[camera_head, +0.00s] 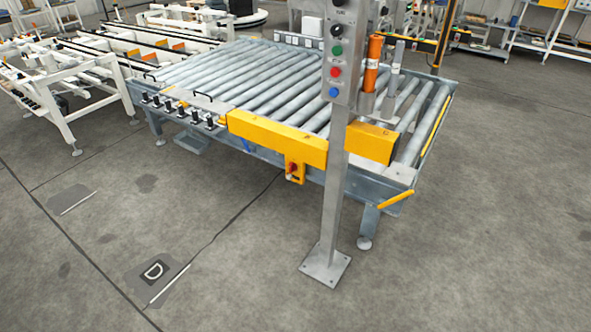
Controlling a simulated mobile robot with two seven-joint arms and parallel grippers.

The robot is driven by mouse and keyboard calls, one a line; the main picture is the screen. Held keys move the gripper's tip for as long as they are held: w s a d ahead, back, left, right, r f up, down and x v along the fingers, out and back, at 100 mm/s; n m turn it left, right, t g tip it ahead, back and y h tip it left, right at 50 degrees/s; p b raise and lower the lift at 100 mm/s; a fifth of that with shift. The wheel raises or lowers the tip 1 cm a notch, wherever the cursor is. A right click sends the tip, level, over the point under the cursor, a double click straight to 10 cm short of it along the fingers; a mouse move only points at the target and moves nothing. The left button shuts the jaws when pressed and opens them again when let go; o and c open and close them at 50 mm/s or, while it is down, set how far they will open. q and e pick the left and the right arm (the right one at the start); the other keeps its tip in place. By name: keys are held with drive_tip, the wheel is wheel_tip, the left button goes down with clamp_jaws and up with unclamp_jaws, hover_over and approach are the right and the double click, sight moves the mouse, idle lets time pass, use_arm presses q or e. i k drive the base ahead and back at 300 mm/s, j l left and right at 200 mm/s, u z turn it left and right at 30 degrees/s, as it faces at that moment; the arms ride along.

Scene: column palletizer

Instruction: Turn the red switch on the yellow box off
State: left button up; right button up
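A red switch (293,168) sits on the front of a small yellow box (295,178). The box hangs below the long yellow beam (275,137) at the front edge of the roller conveyor, left of the grey post. The switch is too small for me to tell which way its knob points. Neither of my grippers is in the head view.
A grey post (334,200) on a floor plate (325,266) stands right of the box and carries a button panel (340,50). The roller conveyor (250,85) stands behind.

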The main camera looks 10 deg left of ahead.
sight(293, 167)
drive_tip(key=i+j, duration=0.25)
drive_tip(key=j, duration=0.15)
drive_tip(key=i+j, duration=0.3)
drive_tip(key=j, duration=0.15)
drive_tip(key=i+j, duration=0.25)
drive_tip(key=j, duration=0.15)
drive_tip(key=i+j+z, duration=0.1)
drive_tip(key=i+j, duration=0.15)
drive_tip(key=j, duration=0.15)
drive_tip(key=i+j, duration=0.25)
drive_tip(key=j, duration=0.2)
drive_tip(key=i+j, duration=0.25)
drive_tip(key=j, duration=0.2)
